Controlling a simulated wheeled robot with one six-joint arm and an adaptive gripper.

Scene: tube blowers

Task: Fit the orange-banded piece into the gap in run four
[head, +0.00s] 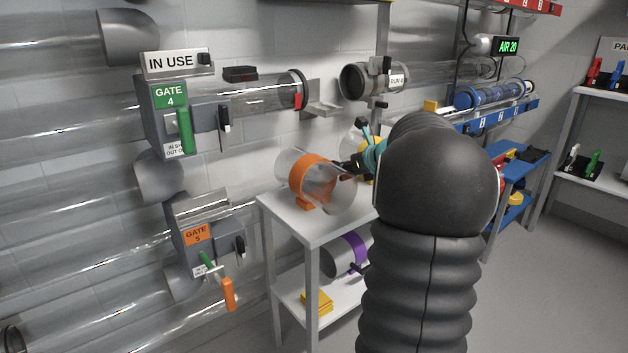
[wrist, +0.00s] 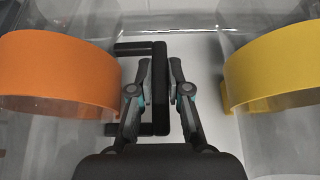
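The orange-banded piece (head: 310,178), a clear tube with a wide orange band, lies on a small white table (head: 322,222). It also shows in the wrist view (wrist: 55,75). A black handle (wrist: 160,120) stands out from its side. My gripper (wrist: 161,72) has one finger on each side of the handle's bar, close against it, and looks shut on it. My arm hides part of the gripper in the head view. Run four has its gap above the table, between the tube end by Gate 4 (head: 298,88) and the grey-collared tube (head: 360,80).
A yellow-banded tube (wrist: 270,75) stands close to the right of my fingers. A metal bracket (head: 322,108) juts into the gap. Gate 4 has a green lever (head: 184,130) and an "IN USE" sign (head: 170,62). A purple-banded tube (head: 345,255) lies on the lower shelf.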

